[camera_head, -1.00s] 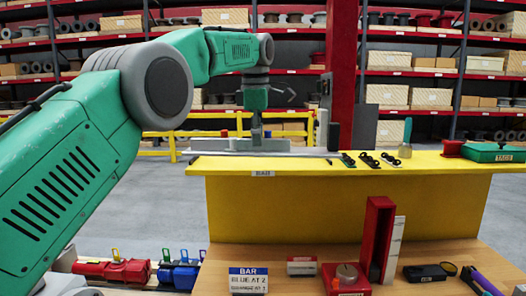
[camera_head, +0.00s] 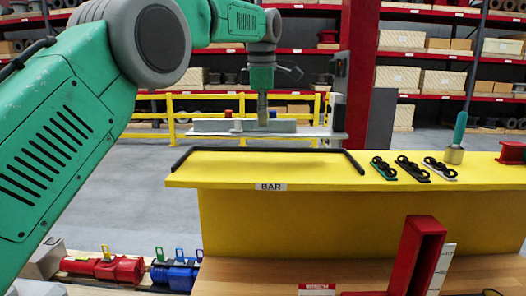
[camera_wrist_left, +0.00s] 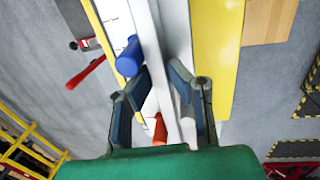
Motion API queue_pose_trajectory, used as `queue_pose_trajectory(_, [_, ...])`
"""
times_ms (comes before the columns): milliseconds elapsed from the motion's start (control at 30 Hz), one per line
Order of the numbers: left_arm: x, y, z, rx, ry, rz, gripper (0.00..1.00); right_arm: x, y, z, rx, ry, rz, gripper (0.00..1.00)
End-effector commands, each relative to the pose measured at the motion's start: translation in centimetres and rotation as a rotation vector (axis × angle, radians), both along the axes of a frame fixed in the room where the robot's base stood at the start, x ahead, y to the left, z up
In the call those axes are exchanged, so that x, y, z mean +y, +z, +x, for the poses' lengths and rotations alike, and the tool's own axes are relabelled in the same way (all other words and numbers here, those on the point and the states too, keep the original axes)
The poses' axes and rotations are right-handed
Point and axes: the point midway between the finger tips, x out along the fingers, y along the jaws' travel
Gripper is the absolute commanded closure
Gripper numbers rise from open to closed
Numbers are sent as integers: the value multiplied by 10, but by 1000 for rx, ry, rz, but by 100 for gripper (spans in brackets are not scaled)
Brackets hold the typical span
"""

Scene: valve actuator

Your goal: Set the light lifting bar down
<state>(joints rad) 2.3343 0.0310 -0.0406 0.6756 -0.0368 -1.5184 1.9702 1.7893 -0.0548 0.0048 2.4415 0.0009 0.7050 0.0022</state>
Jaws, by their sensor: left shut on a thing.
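My left gripper (camera_head: 262,120) points down and is shut on a long pale grey bar (camera_head: 208,126), which looks like the light lifting bar. The bar is roughly level, beyond the back edge of the yellow shelf (camera_head: 225,172) in the head view. In the left wrist view the pale bar (camera_wrist_left: 150,35) runs between the fingers of the left gripper (camera_wrist_left: 163,100), beside the yellow shelf edge. I cannot tell whether the bar touches anything beneath it. My right gripper is not in view.
Blue (camera_wrist_left: 130,57) and red (camera_wrist_left: 160,130) cylinders sit close to the bar. A red post (camera_head: 362,80) stands behind.

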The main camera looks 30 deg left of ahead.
Motion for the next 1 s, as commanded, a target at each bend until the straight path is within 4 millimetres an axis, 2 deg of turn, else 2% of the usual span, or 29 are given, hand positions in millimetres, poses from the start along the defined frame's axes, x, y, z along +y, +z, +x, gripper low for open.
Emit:
queue_pose_trajectory(133, [1,-25,2,1,0,-2,100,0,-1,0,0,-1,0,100])
queue_pose_trajectory(333, [6,-42,3,-1,0,-4,100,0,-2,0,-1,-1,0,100])
queue_pose_trajectory(533, [7,-69,1,0,1,-7,100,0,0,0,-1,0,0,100])
queue_pose_trajectory(667, [6,-77,2,-2,0,-5,100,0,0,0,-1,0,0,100])
queue_pose_trajectory(833, [5,-78,3,-3,0,-4,100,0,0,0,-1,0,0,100])
queue_pose_trajectory(867, [4,-80,3,1,0,-4,82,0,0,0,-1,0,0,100])
queue_pose_trajectory(900, [3,-80,3,2,0,-3,68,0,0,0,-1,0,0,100])
queue_pose_trajectory(933, [3,-80,3,2,0,-3,65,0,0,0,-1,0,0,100])
queue_pose_trajectory(1000, [3,-79,3,2,0,-3,65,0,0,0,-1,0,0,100])
